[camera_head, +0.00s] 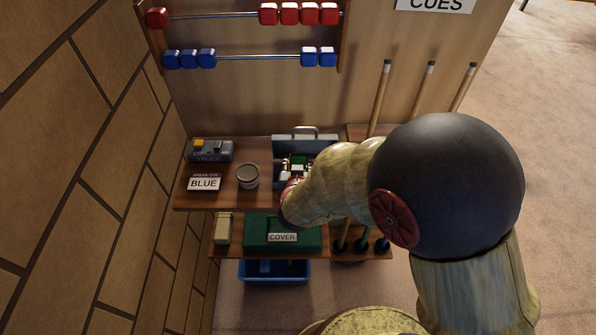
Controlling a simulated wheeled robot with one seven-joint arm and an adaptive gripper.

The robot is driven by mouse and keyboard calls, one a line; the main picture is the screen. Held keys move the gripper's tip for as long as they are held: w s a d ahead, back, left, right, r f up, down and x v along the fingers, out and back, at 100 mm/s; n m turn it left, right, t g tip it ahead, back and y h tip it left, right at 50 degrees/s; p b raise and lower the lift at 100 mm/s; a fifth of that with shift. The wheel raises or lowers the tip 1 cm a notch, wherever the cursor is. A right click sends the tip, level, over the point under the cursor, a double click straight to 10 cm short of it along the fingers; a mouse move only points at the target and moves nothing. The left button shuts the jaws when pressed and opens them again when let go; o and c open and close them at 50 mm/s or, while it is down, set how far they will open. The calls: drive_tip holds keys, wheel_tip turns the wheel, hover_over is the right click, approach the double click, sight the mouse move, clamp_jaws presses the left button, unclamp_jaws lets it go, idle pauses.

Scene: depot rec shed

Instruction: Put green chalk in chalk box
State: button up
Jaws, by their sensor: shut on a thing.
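My gripper (295,168) is over the right part of the upper wooden shelf, at the front of an open grey case with a raised lid and handle (305,142). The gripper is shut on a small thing. Small green patches show at its tips, which fits the green chalk (299,160), but the outline is too small to be certain. My wrist and forearm hide the right side and much of the inside of the case. I cannot tell for sure whether this case is the chalk box, or whether the held piece touches it.
A grey switch unit (210,150), a card reading BLUE (204,183) and a round cup (247,175) stand left on the shelf. Below are a green COVER box (262,229), a pale block (223,228) and a blue bin (273,272). Cues (380,95) stand right.

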drive_tip(key=shift+w+f+b, duration=0.2)
drive_tip(key=shift+f+b, duration=0.55)
drive_tip(key=shift+f, duration=1)
drive_tip(key=shift+f, duration=0.1)
drive_tip(key=o, duration=0.9)
drive_tip(key=shift+r, duration=0.2)
drive_tip(key=p+v, duration=0.4)
drive_tip(key=v, duration=0.8)
drive_tip(key=shift+f, duration=0.1)
